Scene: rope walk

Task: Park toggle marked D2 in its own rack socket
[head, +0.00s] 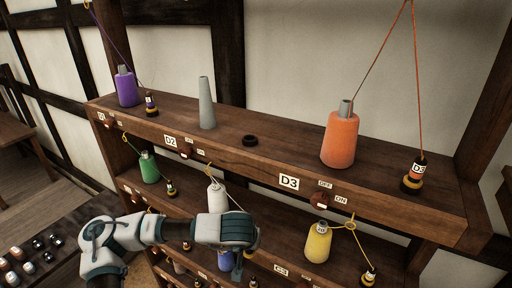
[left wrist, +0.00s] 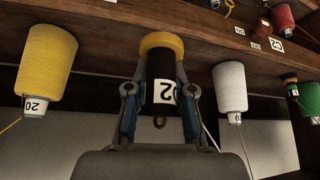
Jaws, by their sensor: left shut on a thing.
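My left gripper (left wrist: 160,92) is shut on a black toggle (left wrist: 161,70) with a yellow end and a white label; only a "2" can be read, and a small ring hangs at its near end. In the head view my left gripper (head: 237,262) is in front of the lower shelves, and the toggle is mostly hidden by the hand. On the top shelf, the D2 plate (head: 171,140) is on the front edge. Behind it stand a bare grey cone (head: 207,103) and an empty black ring socket (head: 250,141). My right gripper is not in view.
A purple spool (head: 127,88) and its toggle (head: 151,104) stand left on the top shelf. An orange spool (head: 340,138) and a D3 toggle (head: 414,172) with raised cord stand right. Green, white (head: 216,197) and yellow (head: 317,242) spools fill the shelf below.

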